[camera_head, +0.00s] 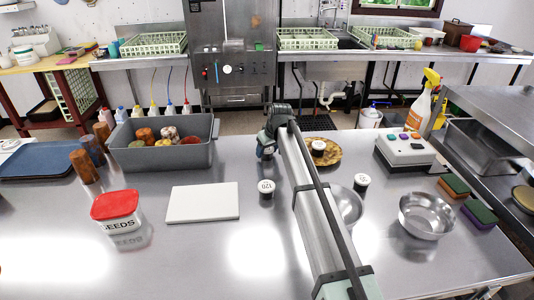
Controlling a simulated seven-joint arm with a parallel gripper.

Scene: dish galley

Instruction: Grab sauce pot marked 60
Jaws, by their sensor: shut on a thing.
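My gripper (265,151) is shut on a small dark thing, likely a sauce pot, at the middle of the steel counter behind the pot marked 120. The gripper and arm hide most of it, and no mark on it can be read. The sauce pot marked 120 (266,188) is dark with a white lid and stands in front of the gripper, apart from it. Another white-lidded pot (318,147) is at the round wooden board (332,158), right of my arm. A further pot (361,182) stands by a metal bowl; its mark is unclear. I cannot make out a 60 on any pot.
A grey bin (163,158) with several round items stands left of the gripper. A white board (203,203) and a red-lidded SEEDS tub (117,211) lie at front left. Metal bowls (426,216), sponges (479,216) and a white button device (406,150) are at right.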

